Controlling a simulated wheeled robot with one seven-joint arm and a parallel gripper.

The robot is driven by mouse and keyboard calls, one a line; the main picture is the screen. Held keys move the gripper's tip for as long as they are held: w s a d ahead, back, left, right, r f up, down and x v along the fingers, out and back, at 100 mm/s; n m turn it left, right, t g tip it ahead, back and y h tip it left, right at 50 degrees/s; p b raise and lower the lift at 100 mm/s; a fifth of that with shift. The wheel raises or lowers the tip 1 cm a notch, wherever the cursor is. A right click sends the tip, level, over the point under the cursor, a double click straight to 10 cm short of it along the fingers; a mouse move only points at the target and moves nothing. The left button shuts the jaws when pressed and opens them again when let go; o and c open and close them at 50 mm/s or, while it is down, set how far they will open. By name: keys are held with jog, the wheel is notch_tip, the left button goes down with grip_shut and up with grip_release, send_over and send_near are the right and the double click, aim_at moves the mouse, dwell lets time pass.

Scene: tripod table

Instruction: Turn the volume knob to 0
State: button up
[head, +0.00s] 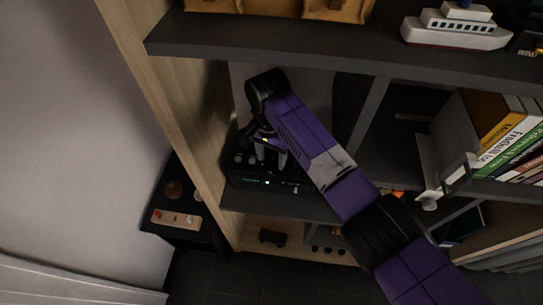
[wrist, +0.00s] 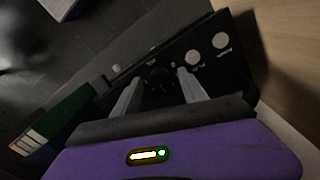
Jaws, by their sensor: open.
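A black audio unit (head: 262,184) with a small lit green display sits on a middle shelf in the head view. In the wrist view its dark panel (wrist: 228,72) carries two pale round knobs (wrist: 193,57), (wrist: 220,41) to the right of the fingers. A large dark round shape, which looks like the volume knob (wrist: 160,77), lies between the fingertips; its pointer and the labels are too small to read. My gripper (wrist: 157,76) is open, with its fingers on either side of this dark shape. I cannot tell whether they touch it. My gripper (head: 268,150) also shows at the unit in the head view.
The wooden side wall (head: 178,120) stands close to the unit's left, and the dark shelf above (head: 300,42) overhangs it. A divider (head: 367,118) and books (head: 505,135) are to the right. A toy ship (head: 457,33) stands on the upper shelf.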

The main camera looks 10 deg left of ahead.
jog(key=shift+f, duration=0.25)
jog(key=shift+c, duration=0.2)
grip_shut()
